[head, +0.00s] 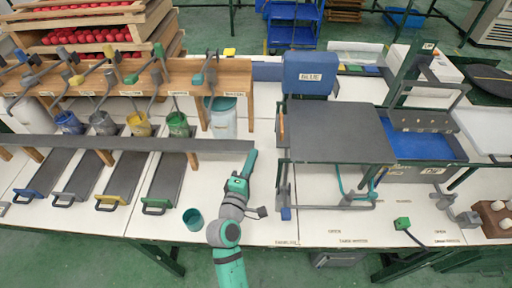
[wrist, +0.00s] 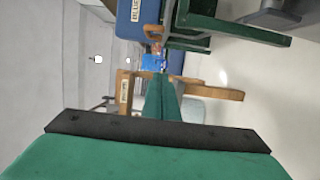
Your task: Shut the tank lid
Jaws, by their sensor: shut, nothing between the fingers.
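My gripper (head: 251,160) is over the white bench, left of a large flat dark grey panel (head: 338,132). In the wrist view its green fingers (wrist: 161,78) are together and empty. The panel lies flat and raised on a frame, with a teal bent handle (head: 352,192) below its front edge. It may be the tank lid; I cannot tell for sure. To its right is an open blue basin (head: 438,147) with a dark slotted bar across its back. A blue box labelled BLUE (head: 310,73) stands behind the panel; it also shows in the wrist view (wrist: 150,10).
A wooden shelf (head: 225,72) with brush arms and paint cups stands at the left, above several grey trays (head: 105,178). A teal cup (head: 193,219) stands left of my arm. A green post frame (head: 408,75) rises at the right. The bench front is mostly clear.

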